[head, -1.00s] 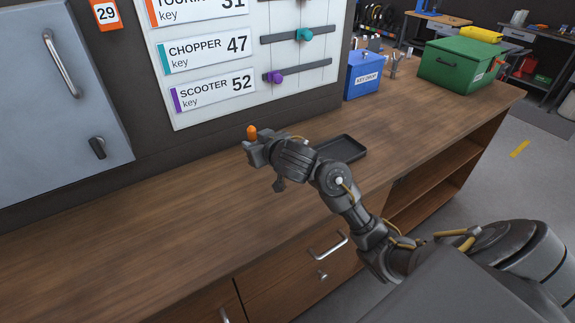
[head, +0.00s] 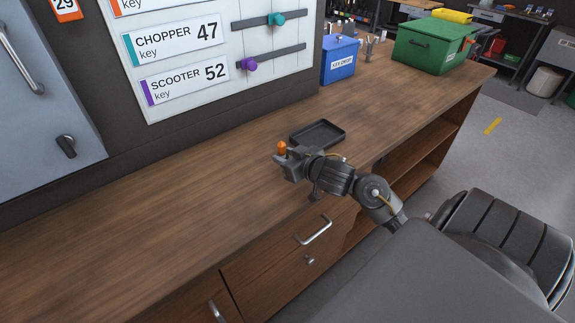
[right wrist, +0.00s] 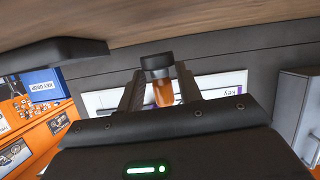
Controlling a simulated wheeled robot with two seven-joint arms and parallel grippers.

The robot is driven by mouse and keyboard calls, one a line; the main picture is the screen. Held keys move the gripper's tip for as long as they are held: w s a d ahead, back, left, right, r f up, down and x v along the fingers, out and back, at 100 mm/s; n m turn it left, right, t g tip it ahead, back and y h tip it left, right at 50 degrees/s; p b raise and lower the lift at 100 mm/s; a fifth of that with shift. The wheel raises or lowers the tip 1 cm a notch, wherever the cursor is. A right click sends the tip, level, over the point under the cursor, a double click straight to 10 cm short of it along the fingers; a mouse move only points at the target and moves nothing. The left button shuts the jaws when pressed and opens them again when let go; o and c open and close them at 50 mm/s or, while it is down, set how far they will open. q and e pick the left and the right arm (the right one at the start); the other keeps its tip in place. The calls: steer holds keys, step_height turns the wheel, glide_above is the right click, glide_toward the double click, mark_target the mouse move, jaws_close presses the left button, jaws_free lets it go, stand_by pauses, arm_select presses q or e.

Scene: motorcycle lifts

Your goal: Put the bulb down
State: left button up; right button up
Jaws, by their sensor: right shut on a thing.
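My right gripper (head: 286,163) is shut on a small bulb (head: 281,147), whose orange glass points up above the jaws. The right wrist view, which is upside down, shows the bulb (right wrist: 163,93) between the two fingers, with its dark base towards the wooden counter. The gripper is over the front part of the counter, just in front of and left of a shallow black tray (head: 320,133). The tray looks empty, and its edge also shows in the right wrist view (right wrist: 50,52). My left gripper is out of view.
The wooden counter (head: 150,220) is clear to the left. A blue key drop box (head: 338,62) and a green toolbox (head: 425,45) stand at the back right. A key board (head: 215,60) and a grey cabinet (head: 45,110) are on the wall behind.

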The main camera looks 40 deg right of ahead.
steer(key=shift+s+d+f, duration=0.1)
steer(key=shift+f, duration=0.05)
step_height(320, 180, down, 2)
steer(key=shift+s+d+f+b, duration=0.15)
steer(key=shift+f+b, duration=0.05)
steer(key=shift+b, duration=0.25)
steer(key=shift+f, duration=0.5)
steer(key=shift+f, duration=0.15)
steer(key=o, duration=1.2)
